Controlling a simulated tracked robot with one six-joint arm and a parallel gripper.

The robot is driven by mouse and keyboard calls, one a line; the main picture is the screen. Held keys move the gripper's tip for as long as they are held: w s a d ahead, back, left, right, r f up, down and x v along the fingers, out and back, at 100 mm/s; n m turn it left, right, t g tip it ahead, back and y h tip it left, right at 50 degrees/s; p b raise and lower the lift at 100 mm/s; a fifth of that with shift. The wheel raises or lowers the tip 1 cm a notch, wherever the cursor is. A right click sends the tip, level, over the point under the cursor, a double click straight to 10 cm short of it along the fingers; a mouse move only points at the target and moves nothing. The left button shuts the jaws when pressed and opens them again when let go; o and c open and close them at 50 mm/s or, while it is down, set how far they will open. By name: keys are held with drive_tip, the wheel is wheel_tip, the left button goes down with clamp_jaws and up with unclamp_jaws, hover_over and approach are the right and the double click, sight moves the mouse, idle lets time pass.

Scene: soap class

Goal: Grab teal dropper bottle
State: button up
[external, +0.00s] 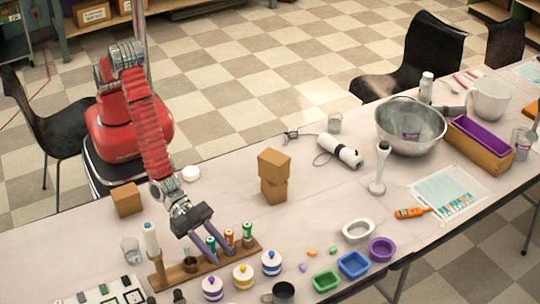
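A wooden rack (165,282) on the near side of the table holds several small bottles with coloured bands. The bottle at its right end (247,234) has a green or teal band and stands upright; at this size I cannot be sure which bottle is the teal dropper bottle. Beside it stands an orange-banded bottle (229,238). My gripper (219,252) points down over the rack's middle, left of these bottles. Its two purple-grey fingers are apart, with no held object visible between them. The fingers partly hide the bottles behind them.
Striped jars (243,277) stand in front of the rack. Stacked brown blocks (274,176) stand farther right. The table behind the rack is mostly clear.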

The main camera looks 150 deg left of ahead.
drive_tip(key=shift+w+a+f, duration=0.1)
drive_tip(key=shift+w+f, duration=0.05)
drive_tip(key=shift+w, duration=0.2)
idle(0.3)
clamp_jaws()
